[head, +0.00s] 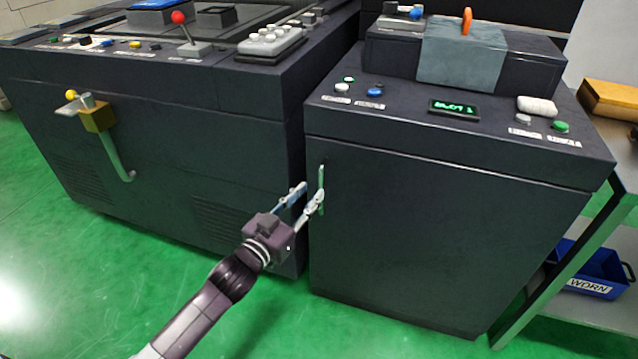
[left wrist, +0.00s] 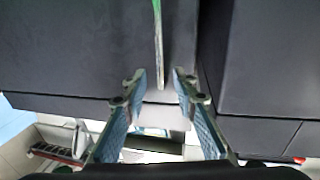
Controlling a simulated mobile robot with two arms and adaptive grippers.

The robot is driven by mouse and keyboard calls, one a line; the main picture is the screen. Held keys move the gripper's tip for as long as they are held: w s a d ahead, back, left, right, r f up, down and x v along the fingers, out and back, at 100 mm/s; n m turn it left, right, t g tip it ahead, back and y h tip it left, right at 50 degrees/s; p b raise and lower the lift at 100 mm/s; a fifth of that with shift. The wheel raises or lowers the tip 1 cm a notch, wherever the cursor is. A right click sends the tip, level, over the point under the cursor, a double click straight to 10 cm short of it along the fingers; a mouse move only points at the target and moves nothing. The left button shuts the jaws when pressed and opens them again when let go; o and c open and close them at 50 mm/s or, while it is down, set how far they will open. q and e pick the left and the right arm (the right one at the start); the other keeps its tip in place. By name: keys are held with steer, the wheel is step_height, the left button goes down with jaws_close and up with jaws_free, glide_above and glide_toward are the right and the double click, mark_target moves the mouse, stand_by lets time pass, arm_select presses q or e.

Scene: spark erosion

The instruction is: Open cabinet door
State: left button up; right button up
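The dark cabinet (head: 430,235) stands at the right in the head view, its front door closed. A thin upright greenish handle (head: 321,178) is on the door's left edge; it also shows in the left wrist view (left wrist: 158,40). My left gripper (head: 310,191) is at the handle, coming from the lower left, its two fingers spread. In the left wrist view the gripper (left wrist: 160,78) has the handle's end in line between its fingertips, with gaps on both sides. I cannot tell how deep the handle sits between them. My right gripper is not in view.
A large dark machine (head: 180,110) stands left of the cabinet, a narrow gap between. At the right are a grey shelf (head: 570,225) and a blue bin (head: 590,268) marked WORN. The green floor in front is clear.

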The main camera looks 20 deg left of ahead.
mark_target(320, 183)
arm_select(q)
steer(key=b+x, duration=0.1)
steer(key=x, duration=0.5)
steer(key=shift+w, duration=0.25)
jaws_close()
